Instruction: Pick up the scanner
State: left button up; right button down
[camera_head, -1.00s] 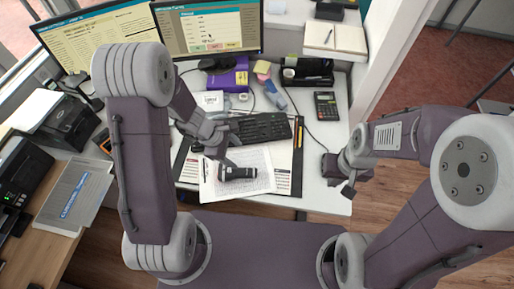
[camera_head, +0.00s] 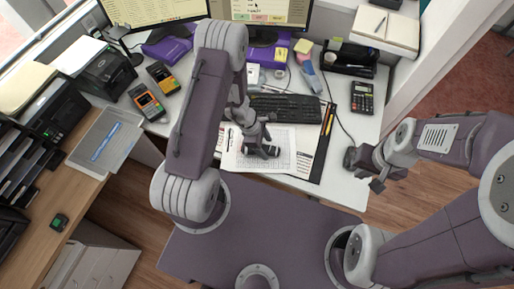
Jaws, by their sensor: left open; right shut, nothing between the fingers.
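A small dark object, seemingly the scanner (camera_head: 270,152), lies on the white papers on the desk; it is too small to identify for certain. My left gripper (camera_head: 257,147) is open, right at this object and partly covering it. I cannot tell whether the fingers touch it or stand around it. My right gripper (camera_head: 379,183) is shut and empty, at the right front edge of the desk, well apart from the object.
A black keyboard (camera_head: 284,108) lies just behind the papers. A calculator (camera_head: 362,97) and a black organiser (camera_head: 350,60) stand further right. Two orange-and-dark handheld terminals (camera_head: 146,101) lie at left. Bare desk (camera_head: 335,180) shows at front right.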

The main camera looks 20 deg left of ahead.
pick_arm(q)
jog(key=shift+w+x, duration=0.25)
jog(key=shift+x, duration=0.8)
jog(key=shift+s+a+r, duration=0.1)
jog(key=c, duration=0.4)
grip_shut()
notch_tip(320, 180, up, 4)
jog(key=shift+r+p, duration=0.2)
jog(key=shift+p, duration=0.3)
jog(key=s+d+r, duration=0.2)
jog(key=d+r, duration=0.1)
jog(key=d, duration=0.2)
jog(key=s+d+r+b, duration=0.1)
jog(key=s+d+r, duration=0.1)
jog(key=d, duration=0.4)
jog(key=shift+r, duration=0.75)
